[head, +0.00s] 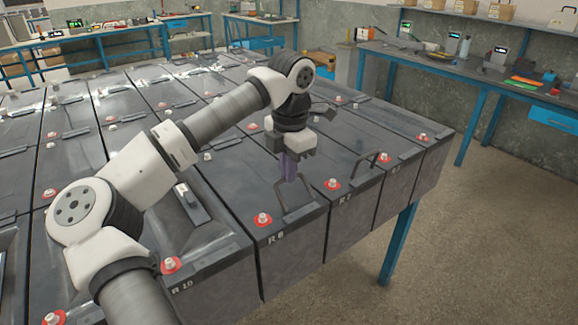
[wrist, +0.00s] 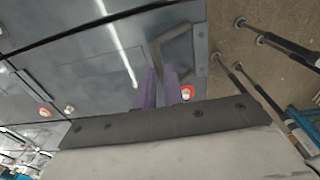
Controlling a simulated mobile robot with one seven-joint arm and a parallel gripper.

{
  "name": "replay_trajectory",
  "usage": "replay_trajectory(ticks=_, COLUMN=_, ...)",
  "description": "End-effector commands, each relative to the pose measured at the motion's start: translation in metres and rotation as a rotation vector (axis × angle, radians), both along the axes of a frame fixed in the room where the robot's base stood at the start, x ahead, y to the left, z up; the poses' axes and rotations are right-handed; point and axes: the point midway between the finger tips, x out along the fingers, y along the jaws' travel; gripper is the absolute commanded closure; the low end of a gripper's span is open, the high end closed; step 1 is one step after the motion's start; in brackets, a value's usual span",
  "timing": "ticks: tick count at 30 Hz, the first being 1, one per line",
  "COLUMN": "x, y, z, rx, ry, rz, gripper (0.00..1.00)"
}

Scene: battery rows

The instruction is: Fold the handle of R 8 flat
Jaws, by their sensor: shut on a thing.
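The battery R 8 (head: 290,243) is a dark grey block at the front edge of the rows, with its label on the front top edge. Its handle (head: 281,203) is a thin dark loop standing up from the top, not flat. My gripper (head: 289,178) has purple fingers and points down at this handle, shut on it. In the wrist view the handle (wrist: 174,38) shows as a dark bent loop beyond the purple fingers (wrist: 161,88). The exact grip point is partly hidden by the fingers.
R 7 (head: 352,215) stands to the right, with a raised handle (head: 367,162) near my gripper. Red-ringed terminals (head: 263,220) stick up along the front edge. My arm crosses over the rows on the left. A blue-legged workbench (head: 470,75) stands behind right, with open floor between.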

Motion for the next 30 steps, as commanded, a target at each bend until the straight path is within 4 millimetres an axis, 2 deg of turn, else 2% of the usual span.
replay_trajectory(ticks=8, x=0.01, y=0.008, z=-0.005, rx=-0.106, ry=0.145, rz=0.004, gripper=1.0)
replay_trajectory(ticks=21, x=0.024, y=0.017, z=-0.028, rx=-0.299, ry=0.411, rz=0.002, gripper=1.0)
replay_trajectory(ticks=30, x=0.027, y=0.02, z=-0.039, rx=-0.369, ry=0.508, rz=0.001, gripper=1.0)
